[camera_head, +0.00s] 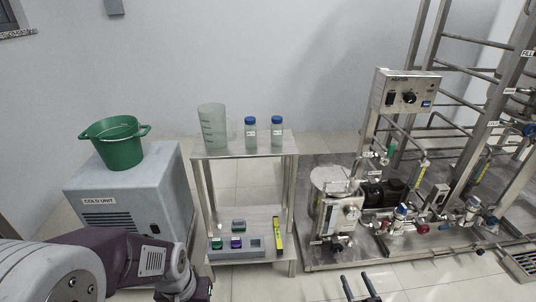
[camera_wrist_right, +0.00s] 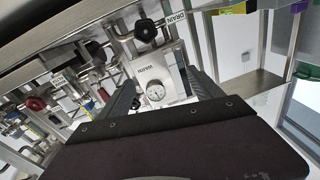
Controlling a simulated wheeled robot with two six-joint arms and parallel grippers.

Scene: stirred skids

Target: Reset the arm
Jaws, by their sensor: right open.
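My right gripper (camera_head: 360,283) shows at the bottom edge of the head view, right of centre. Its two dark fingers stand apart, with nothing between them. In the right wrist view the two grey fingers (camera_wrist_right: 163,90) are spread, and a steel box with a round gauge (camera_wrist_right: 155,92) shows beyond them. My left arm enters the head view at the lower left; its gripper is not visible.
A steel skid with heater box (camera_head: 407,92), tank and valves fills the right. A steel stand (camera_head: 215,152) holds a beaker (camera_head: 212,128) and two blue-capped bottles. A green bucket (camera_head: 117,148) sits on the cold unit (camera_head: 130,188).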

